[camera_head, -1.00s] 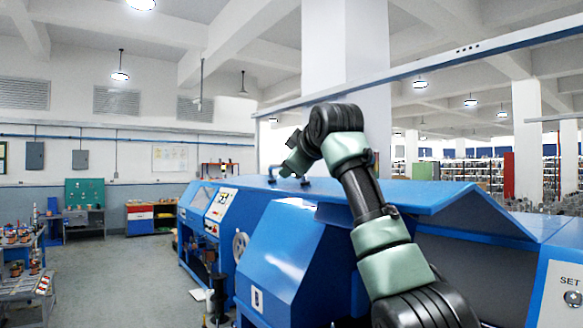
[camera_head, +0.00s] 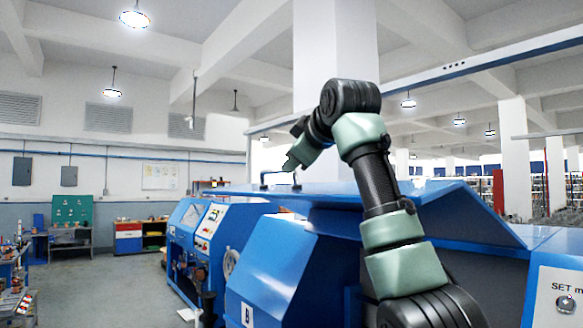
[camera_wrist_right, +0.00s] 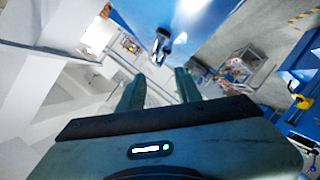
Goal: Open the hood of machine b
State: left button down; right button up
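Machine b is the blue machine (camera_head: 285,262) in the middle of the head view, with a letter plate (camera_head: 247,315) on its front. Its hood (camera_head: 440,205) is a broad blue panel across the top, its right edge standing out over the body. A handle (camera_head: 280,181) stands on the hood's far left part. My right gripper (camera_head: 296,160) is just above the handle, apart from it. In the right wrist view my right gripper (camera_wrist_right: 160,82) has its fingers spread and empty, with the handle (camera_wrist_right: 162,45) beyond the fingertips. My left gripper is out of view.
A control panel (camera_head: 557,293) stands at the right edge. Another blue machine section with a white panel (camera_head: 211,221) stands farther left. A cart with parts (camera_head: 12,285) is at the far left. The floor (camera_head: 110,290) between is mostly clear.

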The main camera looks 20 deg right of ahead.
jog(key=shift+b+v, duration=0.35)
jog(key=shift+v, duration=0.8)
jog(key=shift+d+r, duration=0.1)
jog(key=shift+d, duration=0.1)
jog(key=shift+w, duration=0.1)
